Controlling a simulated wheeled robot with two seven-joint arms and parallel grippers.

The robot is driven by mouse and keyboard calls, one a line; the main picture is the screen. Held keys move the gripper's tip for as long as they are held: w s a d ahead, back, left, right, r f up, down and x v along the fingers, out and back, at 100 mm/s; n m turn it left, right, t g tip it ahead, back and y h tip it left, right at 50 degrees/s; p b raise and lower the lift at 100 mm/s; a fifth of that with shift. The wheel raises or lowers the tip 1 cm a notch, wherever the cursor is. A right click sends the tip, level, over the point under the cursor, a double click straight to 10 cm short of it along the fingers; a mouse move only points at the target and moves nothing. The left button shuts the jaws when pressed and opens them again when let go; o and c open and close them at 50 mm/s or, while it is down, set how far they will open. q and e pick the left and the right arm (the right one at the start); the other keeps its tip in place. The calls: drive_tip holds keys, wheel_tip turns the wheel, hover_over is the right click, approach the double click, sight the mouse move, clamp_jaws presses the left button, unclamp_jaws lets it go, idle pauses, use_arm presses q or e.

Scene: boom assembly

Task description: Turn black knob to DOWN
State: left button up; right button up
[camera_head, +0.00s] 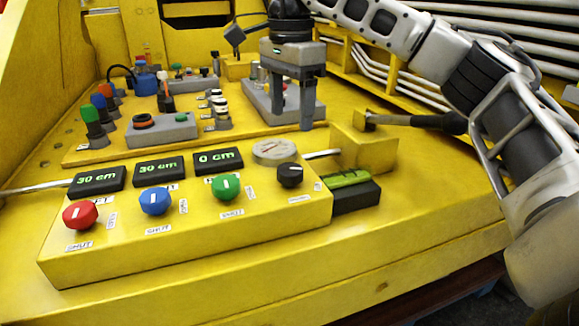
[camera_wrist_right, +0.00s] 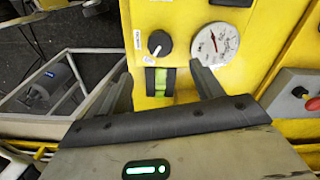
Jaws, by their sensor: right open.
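The black knob (camera_head: 289,174) is at the right end of the yellow control box (camera_head: 190,235), after the red, blue and green knobs. It also shows in the right wrist view (camera_wrist_right: 160,43), with a white pointer line; small labels beside it are too small to read surely. My right gripper (camera_head: 289,112) is open and empty, pointing down above the panel, behind the knob in the head view. In the right wrist view its fingers (camera_wrist_right: 161,78) are spread, and the knob appears beyond them, apart from both. My left gripper is not in view.
A round white gauge (camera_head: 275,151) sits behind the black knob. A black block with a green top (camera_head: 350,184) is right of the box, below a yellow block (camera_head: 364,150). Grey switch boxes (camera_head: 165,130) stand behind. The space in front of the box is clear.

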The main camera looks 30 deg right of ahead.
sight(290, 168)
wheel_tip(290, 168, down, 11)
drive_tip(key=shift+r, duration=0.1)
idle(0.3)
drive_tip(key=c, duration=1)
